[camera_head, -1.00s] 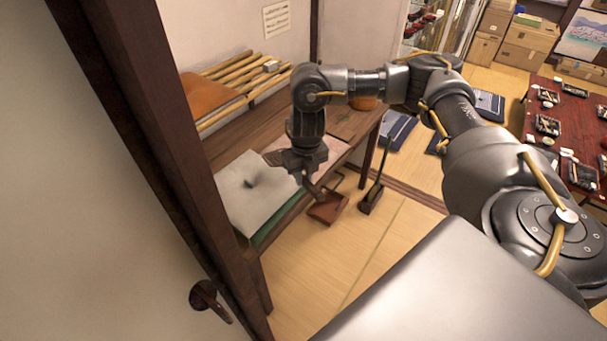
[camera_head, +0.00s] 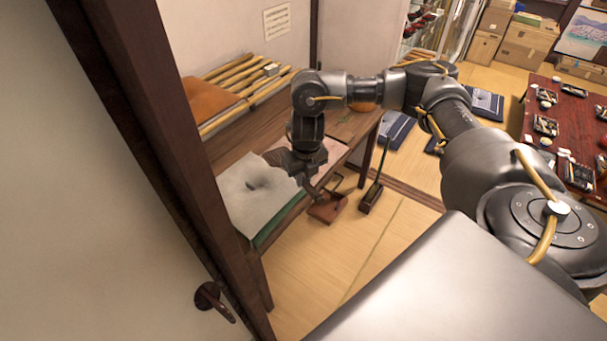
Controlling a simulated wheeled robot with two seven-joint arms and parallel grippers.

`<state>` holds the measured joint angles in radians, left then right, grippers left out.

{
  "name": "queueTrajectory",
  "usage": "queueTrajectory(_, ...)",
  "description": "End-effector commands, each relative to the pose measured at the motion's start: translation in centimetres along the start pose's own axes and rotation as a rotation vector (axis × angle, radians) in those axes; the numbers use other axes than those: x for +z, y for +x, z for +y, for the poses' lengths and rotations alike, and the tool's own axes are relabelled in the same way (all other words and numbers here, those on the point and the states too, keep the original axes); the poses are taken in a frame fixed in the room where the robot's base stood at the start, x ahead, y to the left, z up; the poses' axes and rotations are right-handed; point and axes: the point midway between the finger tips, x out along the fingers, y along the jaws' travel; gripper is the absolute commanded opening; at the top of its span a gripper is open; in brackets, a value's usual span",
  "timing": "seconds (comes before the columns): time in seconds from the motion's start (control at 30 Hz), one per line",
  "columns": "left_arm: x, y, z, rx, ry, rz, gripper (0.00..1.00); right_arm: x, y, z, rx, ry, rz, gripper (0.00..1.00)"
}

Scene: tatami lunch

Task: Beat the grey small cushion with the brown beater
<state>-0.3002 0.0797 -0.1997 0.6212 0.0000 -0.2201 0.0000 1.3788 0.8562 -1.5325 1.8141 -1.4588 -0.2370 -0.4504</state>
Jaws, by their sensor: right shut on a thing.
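The grey small cushion (camera_head: 262,203) lies on the dark wooden bench, at the left of the head view. A dark dent shows near its middle, and its surface looks puckered. My right gripper (camera_head: 308,178) points down at the cushion's right edge. It is shut on the brown beater (camera_head: 313,190), of which only a short dark brown piece shows below the jaws. The rest of the beater is hidden or cannot be told apart. Whether the beater touches the cushion cannot be seen. My left gripper is not in view.
A dark door post (camera_head: 150,130) stands close at left.

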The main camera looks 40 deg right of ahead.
Motion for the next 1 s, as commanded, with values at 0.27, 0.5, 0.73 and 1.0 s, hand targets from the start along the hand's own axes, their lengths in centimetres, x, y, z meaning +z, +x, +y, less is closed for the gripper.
queueTrajectory(0.27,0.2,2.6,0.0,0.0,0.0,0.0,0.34,-0.4,3.2,0.0,-0.001,0.001,0.002,0.0)
queueTrajectory(0.5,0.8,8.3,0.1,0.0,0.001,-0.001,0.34,-1.1,10.8,0.1,-0.001,0.001,0.001,0.0)
queueTrajectory(0.73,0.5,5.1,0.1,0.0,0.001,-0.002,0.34,-0.6,7.3,0.1,0.001,0.0,-0.002,0.0)
queueTrajectory(1.0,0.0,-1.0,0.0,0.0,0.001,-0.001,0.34,-0.1,1.3,0.0,0.0,0.001,-0.001,0.0)
